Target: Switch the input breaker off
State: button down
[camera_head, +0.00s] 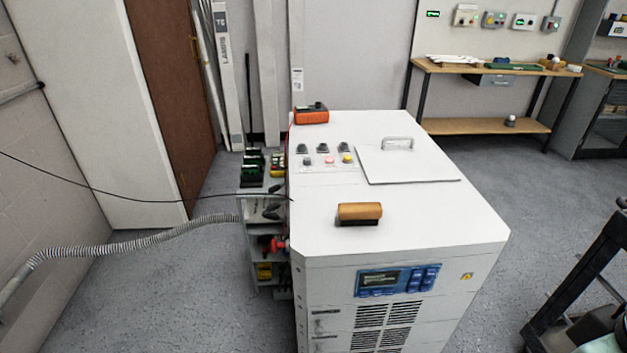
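A white cabinet (330,225) stands in the middle of the head view. On its top, towards the back left, is a row of three small dark switches (323,148). Below them are a red button (329,160) and a yellow button (347,158). A red knob or handle (280,245) sticks out at the cabinet's left side. I cannot tell which of these is the input breaker, and switch positions are too small to read. My gripper is not in view.
A grey hose (140,242) runs left. A dark frame (583,282) stands at right; floor between is clear.

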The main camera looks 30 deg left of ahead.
aim_at(268, 214)
jog(key=u, duration=1.35)
jog(key=i+l, duration=0.1)
jog(key=i, duration=0.95)
jog(key=j+u, duration=0.05)
